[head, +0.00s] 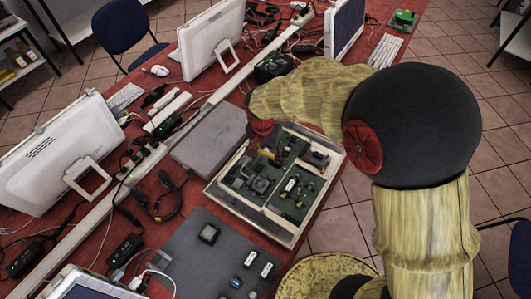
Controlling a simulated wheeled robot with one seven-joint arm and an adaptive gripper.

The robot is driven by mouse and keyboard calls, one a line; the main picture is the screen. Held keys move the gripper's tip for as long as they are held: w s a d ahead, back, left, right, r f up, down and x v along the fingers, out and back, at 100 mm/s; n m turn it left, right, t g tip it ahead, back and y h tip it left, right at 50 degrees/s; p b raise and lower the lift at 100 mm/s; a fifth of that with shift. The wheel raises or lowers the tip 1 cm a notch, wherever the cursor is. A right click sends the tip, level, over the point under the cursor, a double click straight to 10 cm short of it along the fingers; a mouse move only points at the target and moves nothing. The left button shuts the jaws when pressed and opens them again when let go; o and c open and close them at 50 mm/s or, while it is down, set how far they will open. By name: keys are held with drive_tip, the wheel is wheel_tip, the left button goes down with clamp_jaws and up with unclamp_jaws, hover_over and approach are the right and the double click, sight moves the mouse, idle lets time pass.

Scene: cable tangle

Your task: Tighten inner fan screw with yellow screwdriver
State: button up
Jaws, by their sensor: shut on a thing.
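An open, pale-framed case (238,207) lies on the red table with a green circuit board (289,208) inside. A grey square part that looks like the fan (260,184) sits on the board left of its middle; its screws are too small to make out. My gripper (264,141) points down over the far left part of the case. It is shut on a small yellow thing, which looks like the yellow screwdriver (270,154). The fingertips are small and partly hidden. I cannot tell whether the screwdriver's tip touches a screw.
A closed grey laptop-like slab (209,138) lies left of the case. A dark grey mat (205,262) with small black parts is in front. Headphones (160,196), cables and monitors (57,150) crowd the left. The table's right edge runs close beside the case.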

sight(266, 164)
drive_tip(key=shift+m, duration=0.8)
drive_tip(key=shift+f+b, duration=2.65)
drive_tip(key=shift+f, duration=1.3)
drive_tip(key=shift+f, duration=0.5)
